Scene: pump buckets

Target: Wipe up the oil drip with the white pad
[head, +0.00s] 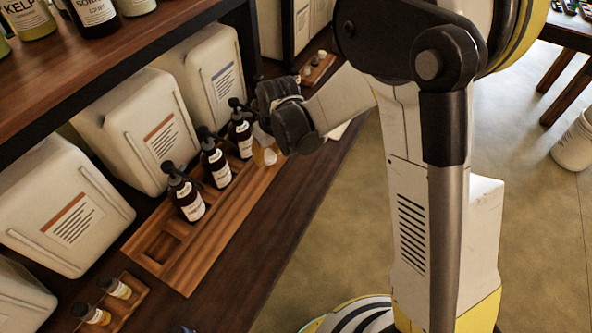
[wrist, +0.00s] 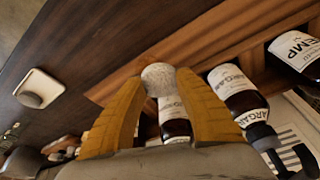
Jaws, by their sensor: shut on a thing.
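My gripper (head: 264,146) is low over the shelf, near the far end of the wooden pump-bottle tray. It also shows in the wrist view (wrist: 158,88), its two yellow fingers closed on a small white rounded pad (wrist: 158,76). The pad (head: 270,157) shows just below the fingers in the head view, close to the tray's edge. I cannot tell whether it touches the wood. No oil drip can be made out; the pad and gripper may hide it.
Dark pump bottles (head: 215,162) stand in the wooden tray (head: 208,235), beside the gripper. Large white containers (head: 135,128) line the back. A pale square dish (wrist: 40,88) lies on the dark shelf. The near shelf strip (head: 262,250) is clear.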

